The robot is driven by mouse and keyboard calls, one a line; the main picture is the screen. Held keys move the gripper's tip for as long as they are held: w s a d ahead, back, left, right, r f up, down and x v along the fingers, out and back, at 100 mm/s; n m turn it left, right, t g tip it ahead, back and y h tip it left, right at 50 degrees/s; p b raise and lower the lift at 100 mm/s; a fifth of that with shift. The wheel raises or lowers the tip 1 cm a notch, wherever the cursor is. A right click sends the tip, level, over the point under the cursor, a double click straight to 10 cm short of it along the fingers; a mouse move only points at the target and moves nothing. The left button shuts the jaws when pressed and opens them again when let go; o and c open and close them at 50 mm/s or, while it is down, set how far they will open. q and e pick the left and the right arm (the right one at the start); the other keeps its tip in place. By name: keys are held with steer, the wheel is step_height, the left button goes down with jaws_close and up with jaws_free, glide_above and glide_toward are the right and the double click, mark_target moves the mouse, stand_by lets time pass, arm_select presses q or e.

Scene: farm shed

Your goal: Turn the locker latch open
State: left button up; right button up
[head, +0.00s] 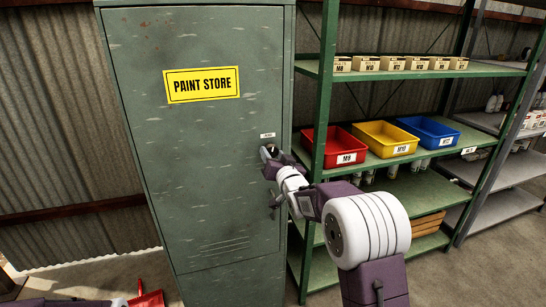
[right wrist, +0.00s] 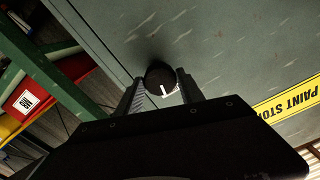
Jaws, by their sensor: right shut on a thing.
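A tall green locker (head: 200,130) with a yellow PAINT STORE sign (head: 201,84) stands at the left centre of the head view. Its door is closed. The latch is a round dark knob with a white mark, clear in the right wrist view (right wrist: 161,80) and mostly hidden by my gripper in the head view. My right gripper (head: 270,152) is at the door's right edge, shut on this knob, with one finger on each side in the right wrist view (right wrist: 161,92). My left gripper (head: 118,303) only just shows at the bottom left of the head view; its jaws cannot be made out.
A green shelf rack (head: 316,150) stands close to the right of the locker. It holds a red bin (head: 332,158), a yellow bin (head: 385,148) and a blue bin (head: 428,138). A red dustpan (head: 148,299) lies on the floor at the lower left.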

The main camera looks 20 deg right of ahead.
steer(key=m, duration=0.3)
steer(key=shift+m, duration=0.3)
steer(key=m, duration=0.3)
steer(key=shift+m+b, duration=0.3)
steer(key=m, duration=0.4)
steer(key=shift+m, duration=2)
steer(key=o, duration=1.4)
steer(key=shift+s, duration=0.1)
steer(key=s, duration=0.9)
steer(key=shift+d, duration=0.15)
